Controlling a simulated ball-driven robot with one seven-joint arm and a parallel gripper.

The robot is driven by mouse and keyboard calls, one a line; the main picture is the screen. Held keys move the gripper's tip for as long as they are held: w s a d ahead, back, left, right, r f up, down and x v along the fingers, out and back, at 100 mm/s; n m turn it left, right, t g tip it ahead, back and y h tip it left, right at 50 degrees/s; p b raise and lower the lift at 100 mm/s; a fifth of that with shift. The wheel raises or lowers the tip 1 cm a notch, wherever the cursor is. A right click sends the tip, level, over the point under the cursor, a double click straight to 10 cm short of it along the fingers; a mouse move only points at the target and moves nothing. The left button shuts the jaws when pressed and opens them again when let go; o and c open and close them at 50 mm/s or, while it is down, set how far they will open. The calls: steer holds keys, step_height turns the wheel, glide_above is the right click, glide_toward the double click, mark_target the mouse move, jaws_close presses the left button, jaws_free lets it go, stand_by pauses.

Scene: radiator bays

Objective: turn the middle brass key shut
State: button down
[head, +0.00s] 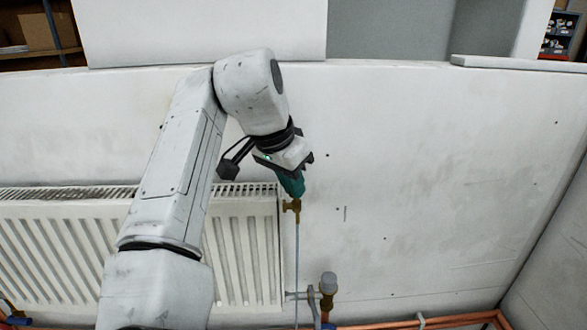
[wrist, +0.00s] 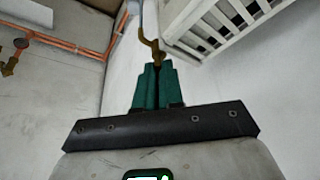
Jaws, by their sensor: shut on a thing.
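A brass key (head: 292,206) sits at the upper right corner of the white radiator, and it also shows in the wrist view (wrist: 150,45). My gripper (head: 293,186) has teal fingers that point down at it, and in the wrist view my gripper (wrist: 156,72) has its fingertips close together around the near end of the brass piece. My gripper is shut on the key. The part between the fingers is hidden. No other brass key of this kind is clear in view, so I cannot tell from these frames which is the middle one.
The white radiator (head: 243,245) hangs on the pale wall (head: 420,180), left of the key. A valve with a grey cap (head: 328,280) stands below right. Copper pipes (head: 460,320) run along the bottom right. The wall right of my gripper is mostly bare.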

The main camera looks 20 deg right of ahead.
steer(key=m+p, duration=0.1)
steer(key=m+g+p, duration=0.1)
steer(key=m, duration=0.1)
steer(key=m+p, duration=0.1)
steer(key=shift+w+r+g+h+p, duration=0.15)
steer(key=shift+w+g+h+p, duration=0.15)
steer(key=shift+p, duration=0.1)
steer(key=m+g+p, duration=0.1)
steer(key=m, duration=0.1)
steer(key=m+p, duration=0.1)
steer(key=m, duration=0.1)
steer(key=shift+w+m+g, duration=0.15)
steer(key=shift+m+g, duration=0.15)
steer(key=shift+g, duration=0.1)
steer(key=shift+a+f+m, duration=0.1)
steer(key=shift+f+m, duration=0.1)
steer(key=shift+m, duration=0.1)
steer(key=c, duration=1.5)
jaws_free()
steer(key=shift+c, duration=0.2)
steer(key=shift+r, duration=0.1)
steer(key=v, duration=1)
steer(key=shift+w+r+p, duration=0.15)
steer(key=shift+r+p, duration=0.2)
steer(key=shift+p, duration=0.1)
steer(key=shift+f, duration=0.1)
